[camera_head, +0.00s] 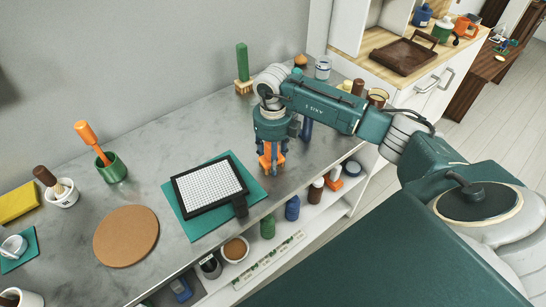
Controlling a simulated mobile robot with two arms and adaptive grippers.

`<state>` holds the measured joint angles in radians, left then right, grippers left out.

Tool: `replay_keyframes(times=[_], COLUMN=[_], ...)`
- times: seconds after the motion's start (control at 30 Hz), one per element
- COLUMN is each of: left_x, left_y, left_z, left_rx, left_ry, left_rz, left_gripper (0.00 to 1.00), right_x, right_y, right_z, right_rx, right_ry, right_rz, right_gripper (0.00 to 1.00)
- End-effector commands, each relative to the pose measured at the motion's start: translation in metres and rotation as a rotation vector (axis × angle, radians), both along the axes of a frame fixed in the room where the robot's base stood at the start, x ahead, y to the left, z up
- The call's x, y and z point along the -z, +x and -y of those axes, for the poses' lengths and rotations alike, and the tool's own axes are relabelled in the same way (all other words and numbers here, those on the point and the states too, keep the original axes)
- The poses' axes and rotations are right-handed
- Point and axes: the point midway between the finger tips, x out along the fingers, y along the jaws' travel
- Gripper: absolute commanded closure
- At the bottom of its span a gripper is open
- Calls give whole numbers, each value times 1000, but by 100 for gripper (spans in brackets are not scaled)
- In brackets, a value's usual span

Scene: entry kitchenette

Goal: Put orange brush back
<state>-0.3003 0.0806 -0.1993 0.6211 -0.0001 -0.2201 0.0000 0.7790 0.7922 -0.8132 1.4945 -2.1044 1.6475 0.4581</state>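The orange brush (86,132) stands tilted in a small green pot (112,168) on the grey counter at the left; its lower end is hidden inside the pot. My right gripper (271,167) comes in from the right and points down over the counter, just right of the black grid tray (208,186). Orange parts show at its end; they are too small to tell whether they are its fingers or a held thing, or whether it is open. It is well away from the brush. My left gripper is out of view.
A brown round board (126,236) lies near the front left. A brown-handled brush in a white pot (62,192) and a yellow block (18,202) stand far left. A green-handled brush (242,64) stands at the back.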

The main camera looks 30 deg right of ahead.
Motion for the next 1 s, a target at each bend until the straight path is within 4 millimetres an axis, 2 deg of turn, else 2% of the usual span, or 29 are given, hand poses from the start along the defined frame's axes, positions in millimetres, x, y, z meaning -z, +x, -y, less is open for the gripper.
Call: replay_keyframes(times=[0.03, 0.1, 0.13, 0.5, 0.57, 0.8, 1.0], left_x=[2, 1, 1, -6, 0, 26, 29], left_y=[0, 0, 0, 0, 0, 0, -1], left_z=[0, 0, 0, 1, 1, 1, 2], left_rx=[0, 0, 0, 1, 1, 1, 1], left_ry=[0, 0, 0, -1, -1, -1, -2], left_rz=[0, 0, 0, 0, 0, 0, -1], left_gripper=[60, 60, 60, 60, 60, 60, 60], right_x=[1, 0, 0, -4, -7, -51, -91], right_y=[0, 0, 0, 0, 2, 2, 1], right_z=[0, 0, 0, 0, 0, -6, -7], right_rx=[1, 1, 1, 1, 1, -1, 1], right_ry=[0, 0, 0, 1, 1, 0, 0], right_rz=[1, 1, 0, -1, 4, 9, 4], right_gripper=[52, 38, 35, 35, 35, 35, 35])
